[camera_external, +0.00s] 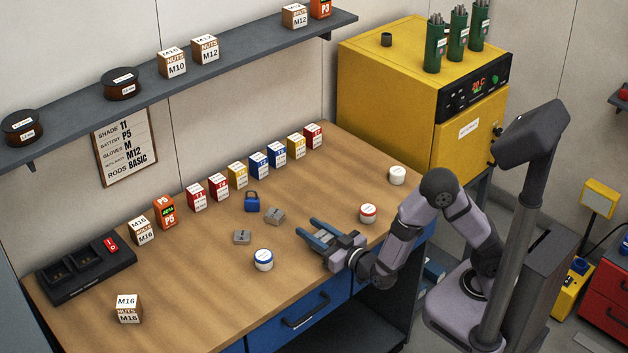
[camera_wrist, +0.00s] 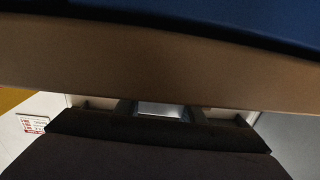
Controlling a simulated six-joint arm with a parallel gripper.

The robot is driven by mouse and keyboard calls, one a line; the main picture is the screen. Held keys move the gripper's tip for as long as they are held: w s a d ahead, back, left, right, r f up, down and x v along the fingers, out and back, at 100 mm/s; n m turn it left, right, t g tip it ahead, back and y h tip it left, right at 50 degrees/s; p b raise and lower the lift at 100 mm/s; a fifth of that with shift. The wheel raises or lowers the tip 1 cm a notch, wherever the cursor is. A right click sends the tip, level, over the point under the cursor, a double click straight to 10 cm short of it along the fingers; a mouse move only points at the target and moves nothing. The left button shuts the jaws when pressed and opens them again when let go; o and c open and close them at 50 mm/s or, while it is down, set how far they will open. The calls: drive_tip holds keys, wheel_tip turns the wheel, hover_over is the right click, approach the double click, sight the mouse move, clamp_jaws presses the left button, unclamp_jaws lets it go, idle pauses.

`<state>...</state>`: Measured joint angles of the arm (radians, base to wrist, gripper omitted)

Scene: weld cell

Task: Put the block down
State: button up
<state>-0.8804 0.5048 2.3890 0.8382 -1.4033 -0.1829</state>
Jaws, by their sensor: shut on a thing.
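My gripper (camera_external: 318,232) is low over the front right of the wooden workbench, its fingers pointing left. In the wrist view, a light grey block (camera_wrist: 160,109) shows between the fingertips, and my gripper is shut on it. Only a small part of the block shows; in the external view I cannot make it out clearly. Whether it touches the bench top I cannot tell. Two small grey pieces, one nearer (camera_external: 242,237) and one farther (camera_external: 275,216), lie on the bench to the left of my gripper, apart from it.
A blue padlock-shaped thing (camera_external: 252,202) and a row of small boxes (camera_external: 260,165) stand behind. A charger (camera_external: 86,268) is far left.

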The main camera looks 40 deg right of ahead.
sight(328, 242)
drive_tip(key=shift+f, duration=0.2)
drive_tip(key=o, duration=1.2)
drive_tip(key=shift+s, duration=0.1)
drive_tip(key=s+b, duration=0.1)
drive_tip(key=s, duration=0.5)
drive_tip(key=shift+r, duration=0.2)
drive_tip(key=shift+o, duration=0.5)
drive_tip(key=shift+s, duration=0.6)
